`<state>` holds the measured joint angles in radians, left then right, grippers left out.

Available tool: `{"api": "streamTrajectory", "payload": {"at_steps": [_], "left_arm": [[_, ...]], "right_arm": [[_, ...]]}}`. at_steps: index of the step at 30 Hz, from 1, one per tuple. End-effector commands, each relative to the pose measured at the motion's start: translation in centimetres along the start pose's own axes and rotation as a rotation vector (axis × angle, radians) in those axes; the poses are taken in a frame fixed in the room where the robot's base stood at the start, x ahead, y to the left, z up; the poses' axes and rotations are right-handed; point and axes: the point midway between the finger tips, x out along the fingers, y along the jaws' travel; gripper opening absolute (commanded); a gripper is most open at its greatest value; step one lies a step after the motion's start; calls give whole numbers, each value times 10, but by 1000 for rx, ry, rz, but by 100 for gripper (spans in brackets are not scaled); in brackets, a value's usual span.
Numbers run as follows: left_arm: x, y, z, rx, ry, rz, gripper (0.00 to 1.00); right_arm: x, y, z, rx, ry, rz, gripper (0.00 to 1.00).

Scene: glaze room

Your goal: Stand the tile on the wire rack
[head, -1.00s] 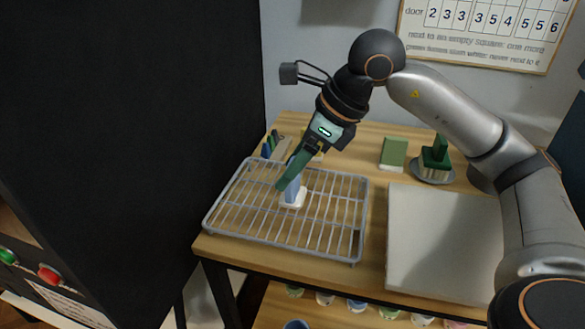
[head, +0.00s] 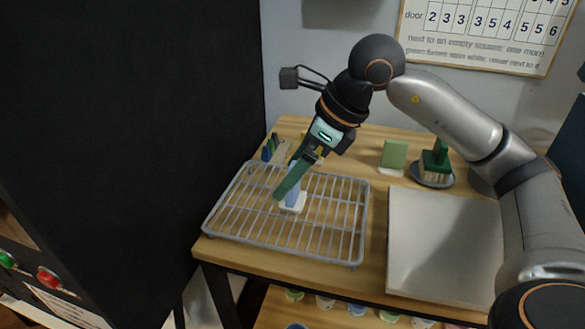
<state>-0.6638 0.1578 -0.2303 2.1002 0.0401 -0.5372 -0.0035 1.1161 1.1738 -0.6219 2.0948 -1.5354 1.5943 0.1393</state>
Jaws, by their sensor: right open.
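The tile (head: 295,200), blue on its upright part with a white foot, stands on the wire rack (head: 343,227). Whether a finger still touches the tile cannot be told. My left gripper is not in view.
The rack sits at the table's (head: 375,262) left front, close to a tall black panel (head: 130,130). A pale board (head: 440,240) lies to its right. Behind are a green block (head: 394,155), a dish (head: 432,181) with a green-topped item, and several small tools (head: 268,148).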

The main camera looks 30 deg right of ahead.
Motion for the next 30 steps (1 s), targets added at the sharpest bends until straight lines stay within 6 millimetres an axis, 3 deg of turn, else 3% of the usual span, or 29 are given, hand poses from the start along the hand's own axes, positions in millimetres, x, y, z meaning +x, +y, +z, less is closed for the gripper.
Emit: {"api": "streamTrajectory", "payload": {"at_steps": [8,12,21,30], "left_arm": [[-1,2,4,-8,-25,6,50],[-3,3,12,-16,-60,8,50],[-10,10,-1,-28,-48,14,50],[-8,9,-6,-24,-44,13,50]], "right_arm": [[-4,0,2,0,0,0,92],[-33,-1,3,1,-3,-4,92],[-98,0,3,1,-3,-2,92],[-123,0,2,0,0,-1,92]]}}
